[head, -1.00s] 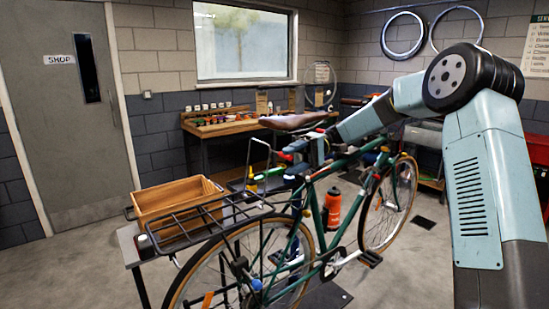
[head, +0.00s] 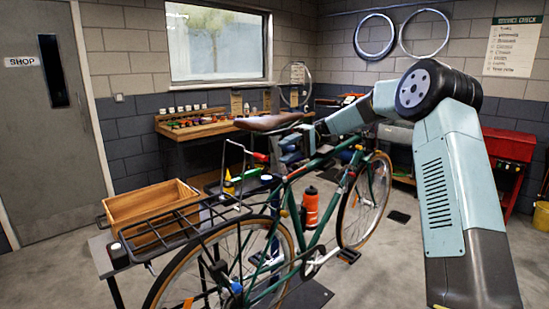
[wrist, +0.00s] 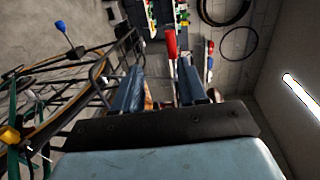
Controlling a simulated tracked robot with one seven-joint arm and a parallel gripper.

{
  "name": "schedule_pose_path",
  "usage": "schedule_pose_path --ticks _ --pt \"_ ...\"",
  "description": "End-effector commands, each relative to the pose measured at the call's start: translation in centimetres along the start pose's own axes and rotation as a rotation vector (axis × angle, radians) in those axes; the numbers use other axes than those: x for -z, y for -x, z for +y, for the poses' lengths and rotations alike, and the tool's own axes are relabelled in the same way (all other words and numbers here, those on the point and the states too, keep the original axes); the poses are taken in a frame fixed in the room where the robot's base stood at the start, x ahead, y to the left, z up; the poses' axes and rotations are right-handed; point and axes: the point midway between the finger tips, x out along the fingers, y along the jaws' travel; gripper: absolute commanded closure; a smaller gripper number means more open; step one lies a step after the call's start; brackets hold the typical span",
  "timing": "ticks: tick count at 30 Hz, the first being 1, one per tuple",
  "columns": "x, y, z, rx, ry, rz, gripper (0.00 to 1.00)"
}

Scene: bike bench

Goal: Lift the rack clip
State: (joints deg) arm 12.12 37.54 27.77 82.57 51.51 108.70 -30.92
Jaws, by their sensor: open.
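A green bicycle (head: 322,232) stands in the middle of the head view with a black wire rear rack (head: 172,232) reaching toward the camera. I cannot surely pick out the rack clip; a small red piece (head: 261,157) shows at the front hoop of the rack, just left of my gripper (head: 290,156). My gripper is beside the frame below the brown saddle (head: 268,122). In the wrist view my gripper (wrist: 160,88) has its two fingers apart, with nothing clearly held. A red object (wrist: 170,43) shows beyond the fingertips, and rack wires (wrist: 98,75) lie to their left.
A wooden crate (head: 150,203) sits beside the rack at left. An orange bottle (head: 311,208) is on the bike frame. A workbench (head: 200,130) with small items stands behind. A red cabinet (head: 505,160) stands at right. Floor in front of it is open.

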Motion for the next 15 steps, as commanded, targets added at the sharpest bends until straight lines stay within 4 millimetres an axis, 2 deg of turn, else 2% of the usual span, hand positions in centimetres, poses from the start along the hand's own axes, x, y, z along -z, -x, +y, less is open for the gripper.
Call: schedule_pose_path --ticks 1,6,10,15 --pt "0.0 1.1 0.1 0.000 0.000 0.003 0.58" --pt "0.0 3.9 0.1 -0.001 0.001 0.001 0.58" --pt "0.0 5.3 0.1 0.000 0.000 0.000 0.58" --pt "0.0 6.2 0.0 0.000 0.000 -0.001 0.58"
